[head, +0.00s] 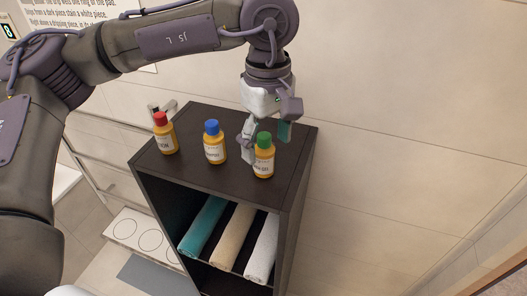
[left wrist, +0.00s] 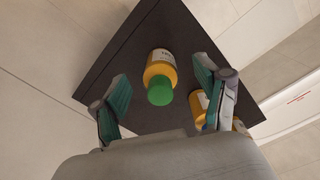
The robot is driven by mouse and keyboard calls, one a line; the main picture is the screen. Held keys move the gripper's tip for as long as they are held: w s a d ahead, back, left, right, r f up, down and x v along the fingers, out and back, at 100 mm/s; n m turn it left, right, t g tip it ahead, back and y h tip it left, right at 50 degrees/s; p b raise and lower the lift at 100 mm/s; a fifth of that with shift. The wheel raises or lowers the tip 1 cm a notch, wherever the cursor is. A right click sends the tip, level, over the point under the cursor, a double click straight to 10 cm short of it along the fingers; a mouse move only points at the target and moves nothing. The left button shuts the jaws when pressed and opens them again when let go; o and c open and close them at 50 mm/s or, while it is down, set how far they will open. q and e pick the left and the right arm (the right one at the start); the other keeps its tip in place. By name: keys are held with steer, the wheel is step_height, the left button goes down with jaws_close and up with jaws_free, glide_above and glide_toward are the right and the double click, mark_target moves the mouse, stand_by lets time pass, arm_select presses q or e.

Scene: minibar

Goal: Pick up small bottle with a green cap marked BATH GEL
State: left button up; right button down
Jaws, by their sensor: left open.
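A small yellow-orange bottle with a green cap (head: 264,155) stands upright near the right front part of the dark cabinet top. In the left wrist view the same bottle (left wrist: 160,75) shows from above, between the two fingers and apart from both. My left gripper (head: 269,135) is open and points down, just behind and above the bottle. It also shows in the left wrist view (left wrist: 162,98). The bottle's label faces front and its text is too small to read surely. My right gripper is in neither view.
A blue-capped bottle (head: 214,142) stands left of the green-capped one, close to the gripper's left finger. A red-capped bottle (head: 165,133) stands farther left. The dark cabinet (head: 290,198) holds rolled towels (head: 233,238) below. A tiled wall (head: 400,90) rises behind.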

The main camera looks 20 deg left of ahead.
mark_target(264, 160)
arm_select(q)
steer(key=shift+w+f, duration=0.1)
steer(key=shift+f, duration=0.2)
steer(key=shift+w+a+f+p, duration=0.1)
steer(key=shift+f+p, duration=0.15)
steer(key=shift+p, duration=0.2)
steer(key=f+p, duration=0.2)
steer(key=f, duration=0.1)
steer(key=shift+w+a+f, duration=0.2)
steer(key=shift+a+f, duration=0.1)
steer(key=shift+a, duration=0.1)
steer(key=shift+f, duration=0.55)
steer(key=c, duration=1.3)
steer(key=shift+w, duration=0.1)
